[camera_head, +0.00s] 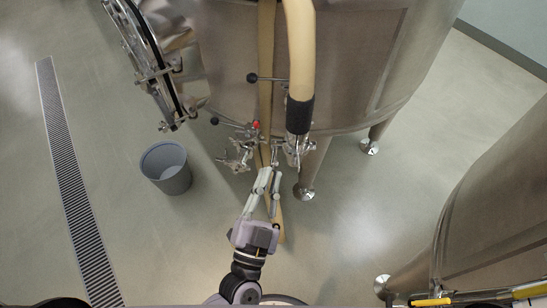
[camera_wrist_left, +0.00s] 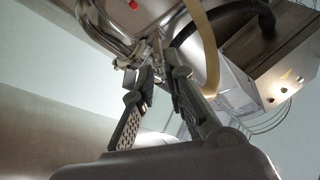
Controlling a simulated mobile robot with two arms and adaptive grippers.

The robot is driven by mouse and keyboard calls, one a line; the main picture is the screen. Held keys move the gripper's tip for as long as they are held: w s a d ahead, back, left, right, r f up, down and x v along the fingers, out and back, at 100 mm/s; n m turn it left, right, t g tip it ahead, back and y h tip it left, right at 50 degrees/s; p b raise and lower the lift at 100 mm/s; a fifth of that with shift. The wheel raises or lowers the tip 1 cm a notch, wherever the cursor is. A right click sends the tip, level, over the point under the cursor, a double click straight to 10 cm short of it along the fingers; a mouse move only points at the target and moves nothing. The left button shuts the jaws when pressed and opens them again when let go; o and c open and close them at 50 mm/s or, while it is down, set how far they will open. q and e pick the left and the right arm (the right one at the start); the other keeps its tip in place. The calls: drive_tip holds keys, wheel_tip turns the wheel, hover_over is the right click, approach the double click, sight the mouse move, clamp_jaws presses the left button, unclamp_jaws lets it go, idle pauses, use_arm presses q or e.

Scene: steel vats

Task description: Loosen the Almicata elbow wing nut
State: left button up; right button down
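Metal valve fittings with clamps hang low at the front of the steel vat (camera_head: 340,60). One cluster (camera_head: 238,153) is on the left and another (camera_head: 297,150) is on the right, under the hose's black cuff (camera_head: 299,116). The elbow wing nut is too small to single out among them. My left gripper (camera_head: 271,172) points up at the fittings, its fingertips just below and between the two clusters. In the left wrist view the fingers (camera_wrist_left: 160,68) stand apart, with shiny fittings (camera_wrist_left: 150,48) just beyond the tips. Whether the tips touch anything is unclear. My right gripper is out of view.
A tan hose (camera_head: 301,50) comes down over the vat front. A grey bucket (camera_head: 166,168) stands on the floor at left, near a drain grate (camera_head: 72,190). The vat's steel legs (camera_head: 312,170) stand close by at right. A second vat (camera_head: 500,200) fills the right side.

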sight(273, 164)
use_arm(q)
drive_tip(key=shift+p+x, duration=0.35)
drive_tip(key=shift+x, duration=1.5)
drive_tip(key=shift+c, duration=0.3)
clamp_jaws()
drive_tip(key=shift+n+y, duration=0.3)
drive_tip(key=shift+n, duration=0.1)
drive_tip(key=n+t+y+b, duration=0.1)
drive_tip(key=n, duration=0.2)
drive_tip(key=shift+n+y, duration=1.8)
drive_tip(key=shift+n, duration=1.3)
